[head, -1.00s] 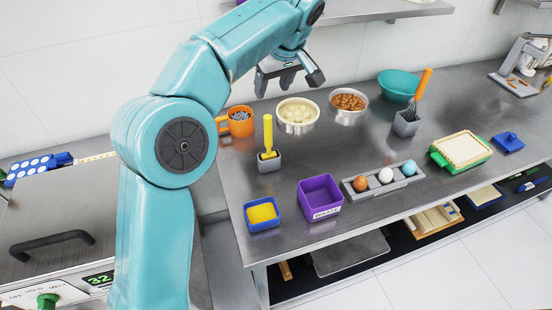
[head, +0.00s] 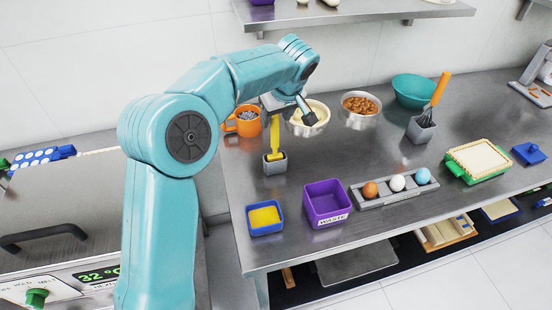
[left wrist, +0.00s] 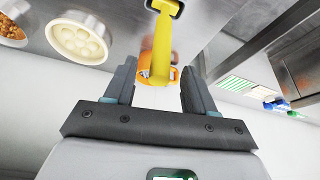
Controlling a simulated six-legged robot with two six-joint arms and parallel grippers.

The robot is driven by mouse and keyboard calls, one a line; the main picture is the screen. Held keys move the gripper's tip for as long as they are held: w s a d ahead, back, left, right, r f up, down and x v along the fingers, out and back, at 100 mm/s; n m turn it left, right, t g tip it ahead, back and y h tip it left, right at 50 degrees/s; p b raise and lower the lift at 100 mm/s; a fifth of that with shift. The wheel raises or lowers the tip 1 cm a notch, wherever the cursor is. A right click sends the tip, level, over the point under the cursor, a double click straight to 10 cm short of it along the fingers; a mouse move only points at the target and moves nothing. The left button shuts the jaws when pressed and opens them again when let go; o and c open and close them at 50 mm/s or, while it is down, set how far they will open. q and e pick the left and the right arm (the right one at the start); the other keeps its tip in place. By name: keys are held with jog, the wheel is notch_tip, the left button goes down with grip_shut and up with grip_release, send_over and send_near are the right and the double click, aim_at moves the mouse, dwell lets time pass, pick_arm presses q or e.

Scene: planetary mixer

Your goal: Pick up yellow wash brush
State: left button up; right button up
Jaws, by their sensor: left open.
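My left gripper (head: 287,108) is open and hangs above and behind the brush handle in the head view. In the left wrist view the brush (left wrist: 161,45) shows between the two spread fingers of the left gripper (left wrist: 160,88), with its handle end toward them. I cannot tell whether a finger touches it. My right gripper is not in view.
An orange mug (head: 243,122) and a cream bowl (head: 308,125) stand close behind the brush. A blue tray with yellow contents (head: 264,217) and a purple waste bin (head: 326,202) are in front. An egg rack (head: 394,188) lies to the right. A wall shelf (head: 350,16) hangs above.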

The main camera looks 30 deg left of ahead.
aim_at(274, 124)
pick_arm(q)
jog(key=x, duration=0.3)
jog(key=shift+s+a+f+p, duration=0.1)
jog(key=shift+a+f+p, duration=0.2)
jog(key=shift+p, duration=0.05)
jog(key=shift+f, duration=0.25)
jog(key=shift+w+f, duration=0.1)
jog(key=shift+w, duration=0.2)
jog(key=shift+d, duration=0.1)
jog(key=shift+s, duration=0.1)
jog(key=c, duration=0.8)
grip_shut()
